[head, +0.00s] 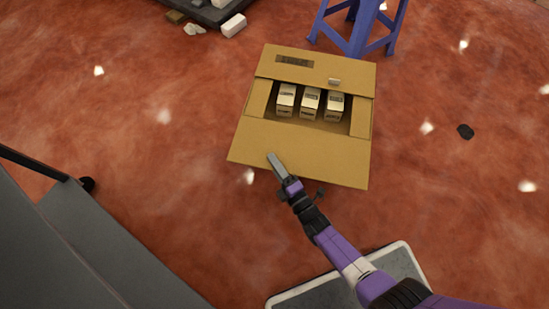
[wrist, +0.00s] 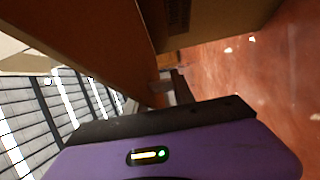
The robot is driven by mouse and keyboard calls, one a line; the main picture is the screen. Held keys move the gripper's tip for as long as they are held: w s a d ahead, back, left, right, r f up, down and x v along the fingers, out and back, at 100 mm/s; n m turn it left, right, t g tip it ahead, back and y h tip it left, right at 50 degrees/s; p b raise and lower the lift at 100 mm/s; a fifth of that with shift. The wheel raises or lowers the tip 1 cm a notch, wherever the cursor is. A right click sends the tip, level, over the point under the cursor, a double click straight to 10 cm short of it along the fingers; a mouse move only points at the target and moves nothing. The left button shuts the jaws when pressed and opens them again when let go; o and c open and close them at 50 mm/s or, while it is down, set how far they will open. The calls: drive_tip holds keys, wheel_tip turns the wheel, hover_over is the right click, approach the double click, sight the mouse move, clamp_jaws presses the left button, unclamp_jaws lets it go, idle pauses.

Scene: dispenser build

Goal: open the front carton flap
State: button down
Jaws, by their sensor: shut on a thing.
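The open-topped brown carton (head: 364,121) stands in the upper middle of the head view. Its front flap (head: 325,160) is folded outward toward me, away from the opening. The back flap (head: 345,71) is also spread out. Three white boxes (head: 311,101) with printed labels stand in a row inside. My gripper (head: 271,157) reaches in from below and is shut on the front flap; the fingers hide part of it. In the wrist view, brown cardboard (wrist: 95,35) runs close past my gripper, and the fingertips are hard to make out.
A blue-purple stand (head: 358,35) is just behind the carton. A dark platform (head: 205,12) with a white block (head: 233,25) beside it is at the top. A grey-topped piece is at the bottom centre.

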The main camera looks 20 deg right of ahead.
drive_tip(key=shift+s+r+m+g+p, duration=0.15)
drive_tip(key=shift+r+m+g+p, duration=0.5)
drive_tip(key=shift+p, duration=0.55)
drive_tip(key=shift+r, duration=0.1)
drive_tip(key=c, duration=1.4)
unclamp_jaws()
drive_tip(key=shift+o, duration=1.2)
drive_tip(key=shift+r, duration=0.1)
drive_tip(key=f+p+v, duration=0.1)
drive_tip(key=v, duration=0.6)
drive_tip(key=shift+s+r+p, duration=0.35)
drive_tip(key=shift+r+p, duration=0.05)
drive_tip(key=shift+r, duration=0.05)
drive_tip(key=shift+d, duration=0.1)
